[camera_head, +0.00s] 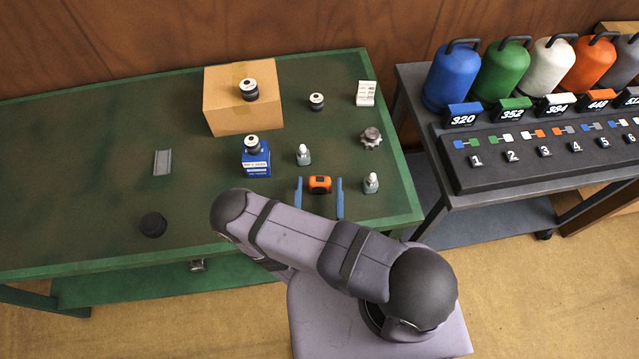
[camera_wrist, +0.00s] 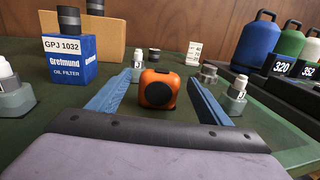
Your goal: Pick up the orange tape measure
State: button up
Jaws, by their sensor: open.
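The orange tape measure (camera_head: 320,184) with black parts stands on the green table near its front edge. My gripper (camera_head: 320,192) is open, with one blue finger on each side of the tape measure. In the wrist view the tape measure (camera_wrist: 158,89) sits between the far parts of the two fingers, and my gripper (camera_wrist: 155,92) shows a gap on both sides of it. The fingers do not appear to touch it. My arm covers part of the table's front edge in the head view.
A blue oil filter box (camera_head: 257,160) and a small grey bottle (camera_head: 303,155) stand behind left. Another bottle (camera_head: 371,183) stands close to the right finger. The table's left part is mostly clear.

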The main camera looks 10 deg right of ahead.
jog(key=c, duration=1.4)
jog(key=shift+o, duration=0.2)
jog(key=shift+r, duration=0.15)
notch_tip(320, 180, up, 10)
jog(key=p, duration=0.8)
